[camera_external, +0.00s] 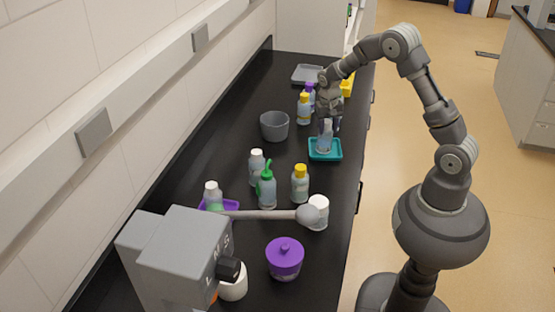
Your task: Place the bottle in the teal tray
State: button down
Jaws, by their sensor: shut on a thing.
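The teal tray (313,156) lies on the black counter near its right edge. A pale bluish clear bottle (325,143) is upright over the tray, its lower end within the tray's outline. I cannot tell whether its base touches the tray floor. My gripper (327,122) points down from above and is shut on the bottle's upper part. The gripper hides the bottle's top.
A grey bowl (274,126) stands left of the tray. Bottles with yellow (304,110) and purple caps stand behind it. Several bottles, including a green-topped one (267,188), stand in front. A purple-lidded jar (284,259) and a grey machine (175,262) are nearer.

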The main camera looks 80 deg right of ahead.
jog(key=shift+r, duration=0.1)
jog(key=shift+c, duration=2.4)
grip_release()
